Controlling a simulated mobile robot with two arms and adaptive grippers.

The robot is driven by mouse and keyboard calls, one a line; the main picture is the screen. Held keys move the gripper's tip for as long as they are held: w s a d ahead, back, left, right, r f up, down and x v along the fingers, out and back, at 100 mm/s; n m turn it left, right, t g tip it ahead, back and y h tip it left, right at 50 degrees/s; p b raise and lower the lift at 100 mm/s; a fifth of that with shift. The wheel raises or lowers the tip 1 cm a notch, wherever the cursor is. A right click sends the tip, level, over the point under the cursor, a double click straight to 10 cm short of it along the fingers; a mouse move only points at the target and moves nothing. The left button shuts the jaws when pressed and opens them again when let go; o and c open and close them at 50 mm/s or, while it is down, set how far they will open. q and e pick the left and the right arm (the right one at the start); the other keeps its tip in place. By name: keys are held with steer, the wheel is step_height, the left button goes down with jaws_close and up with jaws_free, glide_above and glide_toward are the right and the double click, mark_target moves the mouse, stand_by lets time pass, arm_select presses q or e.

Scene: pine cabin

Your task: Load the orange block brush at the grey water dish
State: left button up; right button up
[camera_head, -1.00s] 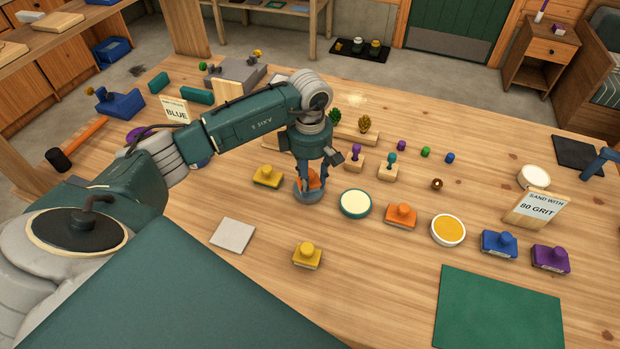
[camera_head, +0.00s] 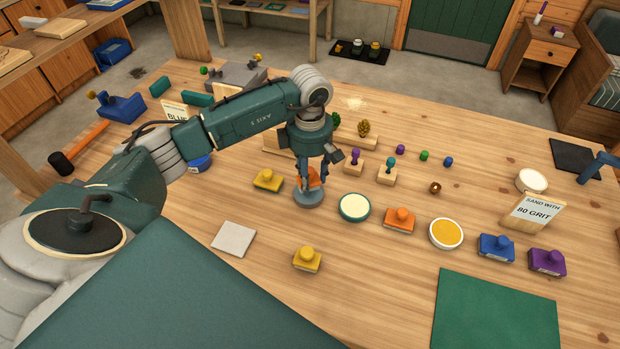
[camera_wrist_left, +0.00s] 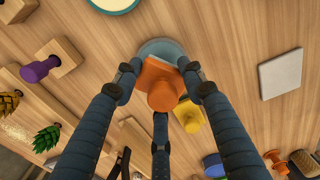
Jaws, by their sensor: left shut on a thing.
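My left gripper (camera_head: 310,172) is shut on an orange block brush (camera_head: 309,182) with a round knob. In the left wrist view, the fingers of my left gripper (camera_wrist_left: 162,85) close around the orange brush (camera_wrist_left: 157,85), knob towards the camera. The grey water dish (camera_head: 308,201) is directly under the brush in the head view. The dish's rim (camera_wrist_left: 160,44) shows beyond the brush in the wrist view. The brush's underside is hidden, so I cannot tell whether it touches the dish. My right gripper is not in view.
Near the dish are a yellow block (camera_head: 268,180), another yellow block (camera_head: 307,259), a white-filled round dish (camera_head: 354,207) and a second orange block (camera_head: 400,220). A pale square tile (camera_head: 234,239) lies front left. A green mat (camera_head: 497,312) lies front right.

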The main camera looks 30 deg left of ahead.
mark_target(310, 170)
arm_select(q)
steer(key=shift+r+p, duration=1.05)
steer(key=shift+r, duration=1.15)
